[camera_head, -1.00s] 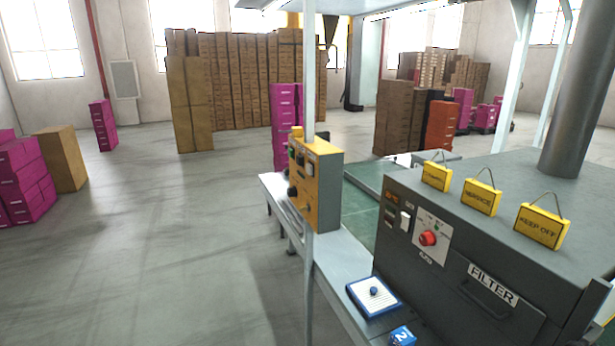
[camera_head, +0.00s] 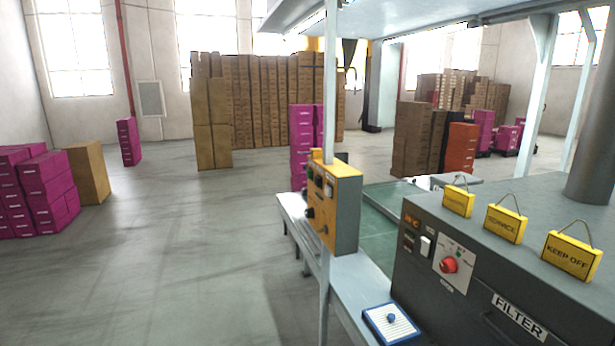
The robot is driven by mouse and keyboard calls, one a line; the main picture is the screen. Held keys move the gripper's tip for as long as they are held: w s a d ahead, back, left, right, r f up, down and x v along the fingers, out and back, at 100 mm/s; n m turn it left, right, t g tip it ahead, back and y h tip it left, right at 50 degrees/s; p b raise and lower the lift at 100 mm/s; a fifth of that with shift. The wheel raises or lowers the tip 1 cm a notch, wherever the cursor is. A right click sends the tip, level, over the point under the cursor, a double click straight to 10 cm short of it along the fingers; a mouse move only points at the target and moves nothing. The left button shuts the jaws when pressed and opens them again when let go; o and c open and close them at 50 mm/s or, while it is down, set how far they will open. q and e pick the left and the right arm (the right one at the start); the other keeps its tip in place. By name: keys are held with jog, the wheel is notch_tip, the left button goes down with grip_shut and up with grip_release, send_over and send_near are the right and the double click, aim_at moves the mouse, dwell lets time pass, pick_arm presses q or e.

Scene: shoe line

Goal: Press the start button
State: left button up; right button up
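A yellow control box (camera_head: 346,212) is mounted on a thin pale post beside the line. A dark grey machine (camera_head: 420,278) to the right has a red knob (camera_head: 450,265) on a white plate and a white switch. Neither of my grippers is in view.
A pale ledge (camera_head: 345,275) runs along the line and bears a blue-and-white pad (camera_head: 391,323). Yellow hanging signs (camera_head: 571,256) stand on the machine. Magenta boxes (camera_head: 48,192) and a brown carton (camera_head: 87,172) stand at left. The floor (camera_head: 190,260) between is clear.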

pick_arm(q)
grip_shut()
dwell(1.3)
